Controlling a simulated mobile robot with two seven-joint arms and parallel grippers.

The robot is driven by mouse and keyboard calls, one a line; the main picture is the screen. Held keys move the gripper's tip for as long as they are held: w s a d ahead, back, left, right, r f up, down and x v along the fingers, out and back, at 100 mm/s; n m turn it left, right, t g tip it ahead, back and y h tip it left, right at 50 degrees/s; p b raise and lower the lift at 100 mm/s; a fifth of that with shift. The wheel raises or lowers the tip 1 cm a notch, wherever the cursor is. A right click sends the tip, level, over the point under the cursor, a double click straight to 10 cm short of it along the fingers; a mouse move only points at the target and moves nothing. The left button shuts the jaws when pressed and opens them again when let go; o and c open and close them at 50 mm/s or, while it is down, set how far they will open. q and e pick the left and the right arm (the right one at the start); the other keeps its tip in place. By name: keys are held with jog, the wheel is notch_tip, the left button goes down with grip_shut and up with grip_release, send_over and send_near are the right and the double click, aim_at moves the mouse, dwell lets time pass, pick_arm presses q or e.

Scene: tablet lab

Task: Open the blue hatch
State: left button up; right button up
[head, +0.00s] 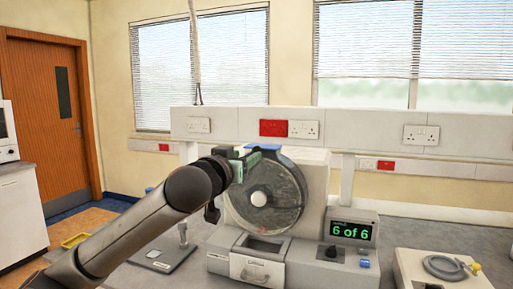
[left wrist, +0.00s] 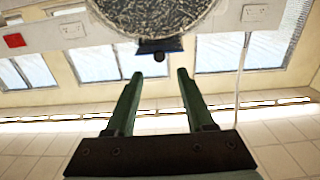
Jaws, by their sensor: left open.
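The blue hatch (head: 263,147) sits on the top edge of a round, clear-faced drum (head: 262,198) on a grey machine. It looks closed, though my gripper partly covers this area. In the left wrist view, which shows the scene upside down, the hatch (left wrist: 160,46) is a dark blue piece with a small round knob, at the drum's rim. My left gripper (head: 246,161) is at the upper left of the drum, near the hatch. It also shows in the left wrist view (left wrist: 160,74), with its green fingers apart and empty, pointing toward the hatch. My right gripper is not in view.
The machine has a front drawer (head: 257,269) and a display (head: 351,231) reading "6 of 6". A balance-like device (head: 425,270) stands at the right, and a stand with a flat base (head: 163,252) at the left. A socket rail (head: 360,128) runs behind.

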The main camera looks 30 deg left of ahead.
aim_at(256, 149)
pick_arm(q)
jog(key=p+x, duration=0.1)
jog(key=x, duration=0.6)
jog(key=shift+w+p, duration=0.35)
jog(key=shift+w, duration=0.05)
jog(key=shift+c, duration=0.4)
grip_shut()
dwell(0.6)
